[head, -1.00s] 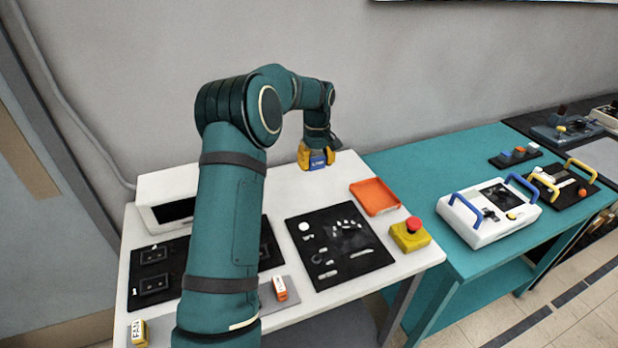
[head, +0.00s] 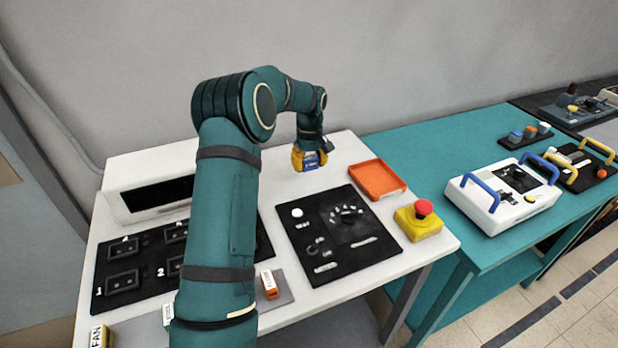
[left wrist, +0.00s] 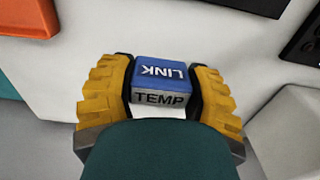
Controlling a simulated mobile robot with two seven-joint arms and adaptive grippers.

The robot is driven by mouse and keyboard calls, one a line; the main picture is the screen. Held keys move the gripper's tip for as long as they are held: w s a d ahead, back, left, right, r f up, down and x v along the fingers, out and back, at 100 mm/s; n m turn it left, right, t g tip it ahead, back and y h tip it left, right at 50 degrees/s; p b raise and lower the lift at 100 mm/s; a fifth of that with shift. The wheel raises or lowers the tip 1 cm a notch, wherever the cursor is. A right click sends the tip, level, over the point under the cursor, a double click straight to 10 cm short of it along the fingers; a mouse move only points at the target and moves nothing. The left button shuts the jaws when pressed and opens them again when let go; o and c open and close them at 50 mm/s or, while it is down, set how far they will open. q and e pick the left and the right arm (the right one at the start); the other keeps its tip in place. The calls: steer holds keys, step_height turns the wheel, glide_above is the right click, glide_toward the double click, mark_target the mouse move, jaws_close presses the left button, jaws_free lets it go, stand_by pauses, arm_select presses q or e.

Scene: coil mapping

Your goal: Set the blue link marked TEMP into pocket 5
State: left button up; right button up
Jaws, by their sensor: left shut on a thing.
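The blue link marked TEMP (left wrist: 161,75) is held between the yellow-padded fingers of my left gripper (left wrist: 160,92) in the left wrist view. Its top reads LINK and its grey side reads TEMP. In the head view my left gripper (head: 310,158) holds the blue link (head: 312,164) over the back of the white table, left of the orange tray. The black pocket board (head: 148,262) lies at the table's left, with numbered pockets; labels 1, 2 and 4 show. My arm hides part of it, and I cannot make out pocket 5. My right gripper is not in view.
An orange tray (head: 377,180), a black control panel (head: 338,234) and a yellow box with a red button (head: 419,220) stand on the white table. Orange (head: 270,284) and yellow FAN (head: 101,337) blocks sit near the front. A white display box (head: 150,195) stands behind the board.

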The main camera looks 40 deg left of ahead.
mark_target(310, 182)
arm_select(q)
steer(key=shift+f+b, duration=0.5)
steer(key=shift+f, duration=2)
steer(key=shift+f, duration=0.15)
steer(key=o, duration=1.2)
steer(key=shift+c, duration=0.2)
